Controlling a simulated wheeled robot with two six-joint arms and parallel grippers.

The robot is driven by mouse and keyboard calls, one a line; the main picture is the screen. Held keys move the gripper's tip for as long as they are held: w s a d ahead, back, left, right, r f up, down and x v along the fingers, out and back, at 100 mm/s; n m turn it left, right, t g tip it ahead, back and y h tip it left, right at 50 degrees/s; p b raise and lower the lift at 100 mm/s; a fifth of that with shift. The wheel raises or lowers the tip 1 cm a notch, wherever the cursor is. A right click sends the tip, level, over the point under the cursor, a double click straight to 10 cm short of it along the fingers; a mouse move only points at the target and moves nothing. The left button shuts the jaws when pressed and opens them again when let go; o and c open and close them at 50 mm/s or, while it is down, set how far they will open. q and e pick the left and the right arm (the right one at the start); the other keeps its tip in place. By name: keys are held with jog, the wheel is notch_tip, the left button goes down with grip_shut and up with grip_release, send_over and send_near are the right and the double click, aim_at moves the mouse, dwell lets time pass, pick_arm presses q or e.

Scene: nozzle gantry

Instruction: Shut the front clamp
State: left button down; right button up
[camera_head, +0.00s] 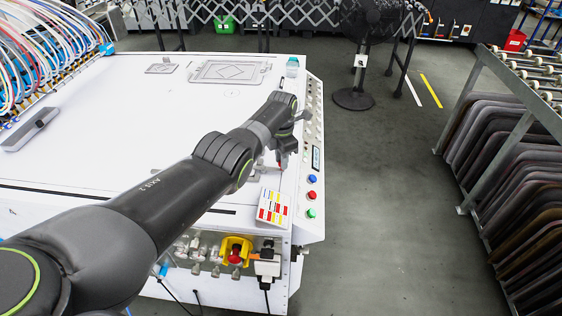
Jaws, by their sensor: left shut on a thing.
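My left arm reaches in from the lower left across the white machine table (120,120). My left gripper (283,158) is at the table's right edge, beside the control panel, pointing down. It is shut on what looks like the handle of the front clamp (246,172), with a bit of red showing at the fingertips. The clamp's small grey metal part shows just left of the gripper. My arm and gripper hide much of the clamp, so its exact position cannot be told. My right gripper is not in view.
A panel with blue, red and green buttons (312,194) runs down the table's right side. A colour-striped label (272,207) is near the front corner. Coloured hoses (45,50) are at the left.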

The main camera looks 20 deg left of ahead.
pick_arm(q)
jog(key=shift+w, duration=0.1)
jog(key=shift+a+n, duration=0.1)
jog(key=shift+n, duration=0.2)
jog(key=c, duration=1.3)
grip_release()
jog(key=shift+o, duration=0.2)
notch_tip(320, 180, up, 7)
jog(key=shift+f+p, duration=0.15)
jog(key=shift+p, duration=0.9)
notch_tip(320, 180, up, 11)
jog(key=b, duration=0.1)
jog(key=shift+f+b, duration=0.15)
jog(key=shift+b, duration=0.15)
